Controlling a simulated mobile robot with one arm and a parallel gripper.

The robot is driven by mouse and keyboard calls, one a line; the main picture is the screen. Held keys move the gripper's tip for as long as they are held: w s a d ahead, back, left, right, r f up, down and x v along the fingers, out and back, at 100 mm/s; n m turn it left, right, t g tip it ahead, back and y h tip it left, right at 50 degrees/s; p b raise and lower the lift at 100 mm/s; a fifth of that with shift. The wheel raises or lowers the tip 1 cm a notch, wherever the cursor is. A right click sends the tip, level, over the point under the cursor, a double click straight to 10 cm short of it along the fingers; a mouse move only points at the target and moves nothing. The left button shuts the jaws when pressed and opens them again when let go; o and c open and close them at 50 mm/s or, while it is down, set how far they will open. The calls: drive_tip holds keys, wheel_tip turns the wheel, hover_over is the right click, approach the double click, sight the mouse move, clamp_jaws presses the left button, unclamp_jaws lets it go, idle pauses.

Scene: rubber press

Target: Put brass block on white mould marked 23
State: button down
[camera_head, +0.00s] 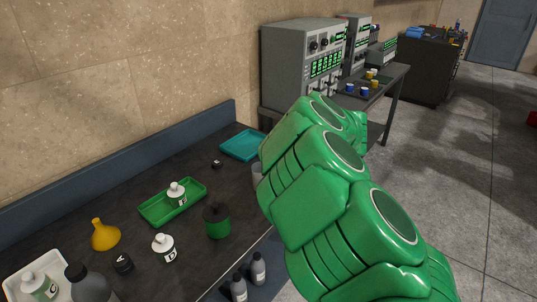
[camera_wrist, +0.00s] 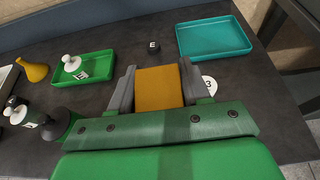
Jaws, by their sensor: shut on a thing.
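In the wrist view my gripper (camera_wrist: 157,80) is shut on the brass block (camera_wrist: 158,88), an orange-yellow block held between its two grey fingers above the dark bench. Just right of the right finger, a white piece with a dark mark ending in 3 (camera_wrist: 209,83) shows in part; the finger and gripper body hide the rest, so I cannot read the full number. In the head view my green arm covers my gripper and the block. A pale piece (camera_head: 257,174) shows partly beside the arm there.
A teal tray (camera_wrist: 214,38) lies empty at the back. A green tray (camera_wrist: 87,80) holds a white knobbed piece (camera_wrist: 72,63). A small black piece marked E (camera_wrist: 153,46) stands between the trays.

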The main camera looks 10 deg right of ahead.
drive_tip(key=shift+w+a+f, duration=0.1)
drive_tip(key=shift+w+f, duration=1.4)
drive_tip(key=shift+w, duration=0.5)
drive_tip(key=shift+w+a+f, duration=0.1)
drive_tip(key=shift+w+f, duration=1.35)
drive_tip(key=shift+w, duration=0.5)
drive_tip(key=shift+w+f, duration=1.5)
drive_tip(key=shift+w, duration=0.5)
drive_tip(key=shift+f, duration=1.65)
drive_tip(key=shift+w, duration=0.1)
drive_tip(key=c, duration=0.5)
unclamp_jaws()
drive_tip(key=shift+f, duration=0.1)
